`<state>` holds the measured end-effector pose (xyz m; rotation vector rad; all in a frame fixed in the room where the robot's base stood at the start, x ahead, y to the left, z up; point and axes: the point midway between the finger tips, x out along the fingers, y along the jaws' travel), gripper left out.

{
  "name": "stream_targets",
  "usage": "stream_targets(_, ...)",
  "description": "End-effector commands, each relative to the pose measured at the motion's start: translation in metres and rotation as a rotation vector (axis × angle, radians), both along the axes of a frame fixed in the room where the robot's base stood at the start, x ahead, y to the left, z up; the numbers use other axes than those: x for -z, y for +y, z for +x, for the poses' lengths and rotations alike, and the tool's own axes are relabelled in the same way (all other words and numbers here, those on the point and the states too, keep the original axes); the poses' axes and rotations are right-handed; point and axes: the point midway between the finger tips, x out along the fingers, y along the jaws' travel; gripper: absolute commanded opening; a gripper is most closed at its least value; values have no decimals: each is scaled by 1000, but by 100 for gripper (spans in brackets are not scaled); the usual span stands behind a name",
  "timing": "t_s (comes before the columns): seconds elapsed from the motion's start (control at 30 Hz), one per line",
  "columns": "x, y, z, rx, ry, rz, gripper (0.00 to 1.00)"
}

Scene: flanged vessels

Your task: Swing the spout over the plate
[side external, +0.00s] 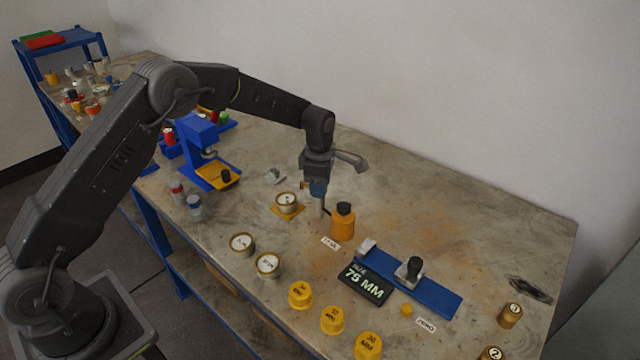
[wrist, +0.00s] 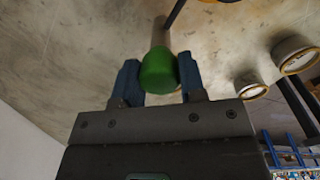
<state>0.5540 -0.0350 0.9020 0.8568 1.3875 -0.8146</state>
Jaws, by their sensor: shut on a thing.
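My gripper (side external: 318,190) points down over the middle of the bench. In the wrist view its two blue fingers (wrist: 160,82) are shut on a green knob (wrist: 158,70), with a pale post beyond it. A thin dark rod (wrist: 176,12) runs off from the post; I cannot tell for sure that it is the spout. An orange vessel with a black cap (side external: 343,225) stands just right of the gripper, labelled at its foot. A small yellow plate (side external: 275,209) lies to the left with a round white-topped tin (side external: 287,201) on it. The spout's tip is not clear.
Two more round tins (side external: 242,243) stand in front. Several yellow caps (side external: 301,295) line the front edge. A blue fixture (side external: 435,290) and a dark "75 MM" sign (side external: 366,284) lie to the right. A blue stand with a yellow tray (side external: 217,175) is at left.

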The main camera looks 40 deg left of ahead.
Motion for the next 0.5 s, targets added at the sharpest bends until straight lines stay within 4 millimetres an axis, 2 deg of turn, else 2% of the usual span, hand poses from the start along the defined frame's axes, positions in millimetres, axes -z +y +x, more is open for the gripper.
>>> stream_targets(0.5, -1, 0, 0, -408, -2, 2, 0)
